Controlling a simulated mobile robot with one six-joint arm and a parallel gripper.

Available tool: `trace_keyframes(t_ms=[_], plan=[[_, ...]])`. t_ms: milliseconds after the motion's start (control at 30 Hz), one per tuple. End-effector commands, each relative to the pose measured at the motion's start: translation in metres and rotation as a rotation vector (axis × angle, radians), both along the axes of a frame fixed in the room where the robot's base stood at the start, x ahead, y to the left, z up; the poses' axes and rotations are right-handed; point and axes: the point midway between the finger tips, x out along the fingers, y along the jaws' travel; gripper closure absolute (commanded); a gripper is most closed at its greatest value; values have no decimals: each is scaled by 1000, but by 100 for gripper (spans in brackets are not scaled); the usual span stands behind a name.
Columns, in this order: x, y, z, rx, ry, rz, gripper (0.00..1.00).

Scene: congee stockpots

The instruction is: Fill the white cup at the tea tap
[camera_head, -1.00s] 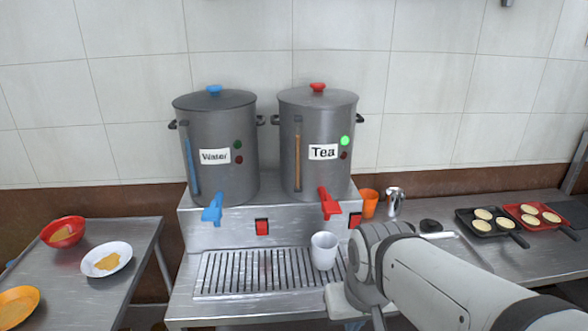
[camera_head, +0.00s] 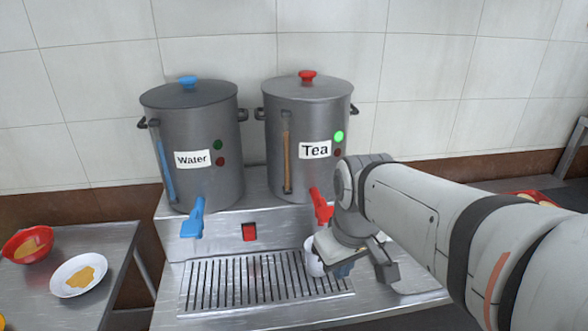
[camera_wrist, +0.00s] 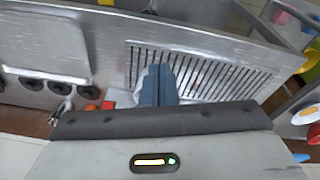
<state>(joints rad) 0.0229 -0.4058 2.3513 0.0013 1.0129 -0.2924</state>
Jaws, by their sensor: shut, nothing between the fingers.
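The white cup (camera_head: 312,263) stands on the drip grate below the tea pot's red tap (camera_head: 321,206), partly hidden by my gripper. The steel pot labelled Tea (camera_head: 305,120) has a lit green lamp. My gripper (camera_head: 343,269) is low, in front of and to the right of the cup. In the wrist view its blue-grey fingers (camera_wrist: 158,88) are together and empty, with a sliver of the white cup (camera_wrist: 141,82) showing behind them. I cannot tell whether the fingers touch the cup. The cup's inside is hidden.
The Water pot (camera_head: 198,125) with its blue tap (camera_head: 195,217) stands to the left. A red switch (camera_head: 249,232) is on the stand front. The left half of the grate (camera_head: 220,280) is clear. A side table at left holds a white plate (camera_head: 79,275) and a red bowl (camera_head: 27,244).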

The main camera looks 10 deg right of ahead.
Motion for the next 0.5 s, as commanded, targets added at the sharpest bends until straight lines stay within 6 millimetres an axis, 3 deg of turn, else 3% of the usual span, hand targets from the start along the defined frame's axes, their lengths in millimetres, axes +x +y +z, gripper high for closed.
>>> trace_keyframes(t_ms=[33, 200, 400, 500], plan=[[15, 0, 27, -18, 14, 105, 100], [59, 0, 99, -79, 78, 547, 100], [96, 0, 164, -110, 134, 997, 100], [107, 1, 183, -115, 149, 1150, 100]])
